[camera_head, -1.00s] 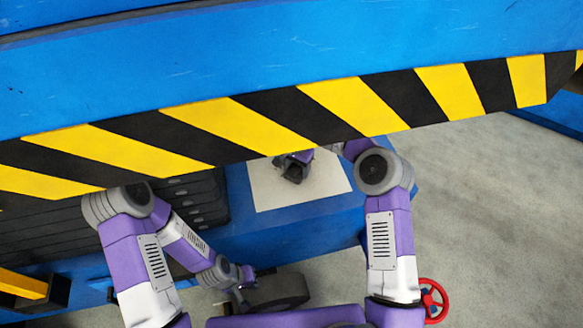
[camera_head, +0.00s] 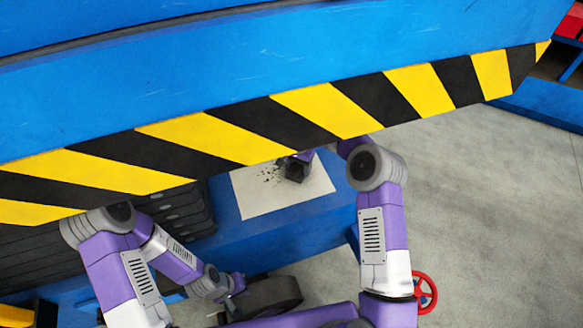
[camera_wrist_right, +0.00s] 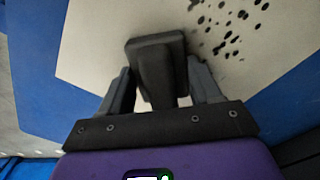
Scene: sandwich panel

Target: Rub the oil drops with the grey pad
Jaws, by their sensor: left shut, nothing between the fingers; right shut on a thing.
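My right gripper (camera_wrist_right: 160,82) is shut on the dark grey pad (camera_wrist_right: 157,50), which has a block-like handle between the fingers. In the head view the pad (camera_head: 294,171) is over the pale panel (camera_head: 262,207), to the right of the drops. Several black oil drops (camera_head: 269,175) lie scattered on the panel. They also show in the right wrist view (camera_wrist_right: 231,41), just right of the pad. I cannot tell whether the pad touches the panel. My left gripper (camera_head: 229,295) is shut and empty, low in the head view, well away from the panel.
A blue beam with a yellow and black striped edge (camera_head: 322,110) crosses above the panel and hides its far side. A blue surface (camera_head: 290,235) surrounds the panel. Dark stacked slabs (camera_head: 188,217) stand to the left. A red handwheel (camera_head: 426,291) is at lower right.

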